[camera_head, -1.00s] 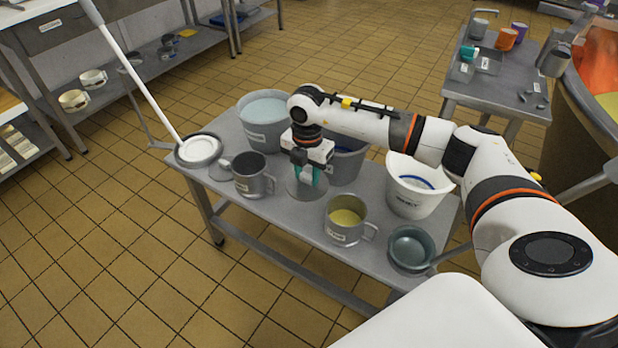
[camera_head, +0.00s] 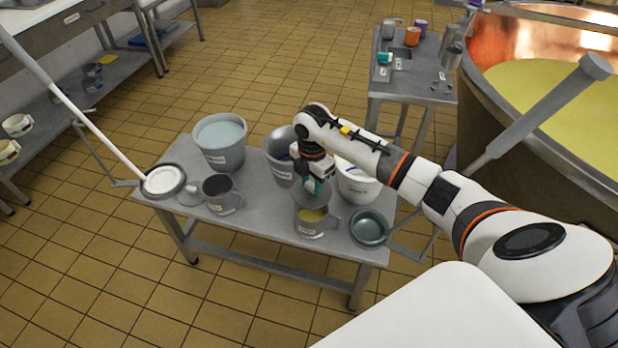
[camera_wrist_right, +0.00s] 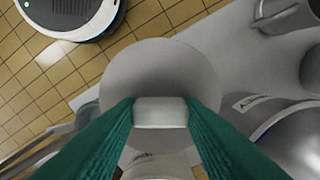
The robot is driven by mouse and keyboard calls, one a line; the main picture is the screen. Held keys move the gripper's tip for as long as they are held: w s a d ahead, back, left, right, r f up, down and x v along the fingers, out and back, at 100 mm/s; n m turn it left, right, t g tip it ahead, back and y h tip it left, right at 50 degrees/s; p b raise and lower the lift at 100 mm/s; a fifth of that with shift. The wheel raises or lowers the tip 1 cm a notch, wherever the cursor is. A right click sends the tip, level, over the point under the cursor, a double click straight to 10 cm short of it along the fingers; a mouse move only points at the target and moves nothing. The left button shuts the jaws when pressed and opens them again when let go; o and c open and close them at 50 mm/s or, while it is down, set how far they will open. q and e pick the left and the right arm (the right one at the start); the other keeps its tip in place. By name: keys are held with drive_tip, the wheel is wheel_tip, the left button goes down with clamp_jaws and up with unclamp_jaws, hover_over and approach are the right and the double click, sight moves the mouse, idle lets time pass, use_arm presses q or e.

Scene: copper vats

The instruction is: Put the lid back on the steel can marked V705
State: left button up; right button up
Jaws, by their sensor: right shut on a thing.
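My right gripper (camera_head: 315,186) is shut on the knob of a round grey lid (camera_head: 311,202), over the table. The right wrist view shows the lid (camera_wrist_right: 158,78) as a disc, its pale knob (camera_wrist_right: 160,112) between the teal fingers. The lid hangs just above a steel can (camera_head: 312,229) with a side handle and yellow contents, seemingly tilted; the can's rim is partly hidden. A label is on this can's front, too small to read. Another steel can (camera_head: 222,204), dark inside, stands to the left. My left gripper is not in view.
A copper vat (camera_head: 500,75) stands at right.

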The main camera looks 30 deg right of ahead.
sight(312, 192)
drive_tip(key=shift+f+b, duration=1.95)
drive_tip(key=shift+f, duration=0.4)
drive_tip(key=shift+f+b, duration=0.4)
drive_tip(key=shift+f, duration=0.4)
drive_tip(key=shift+p, duration=0.35)
drive_tip(key=shift+f, duration=0.15)
idle(0.4)
drive_tip(key=o, duration=1.5)
drive_tip(key=shift+o, duration=0.2)
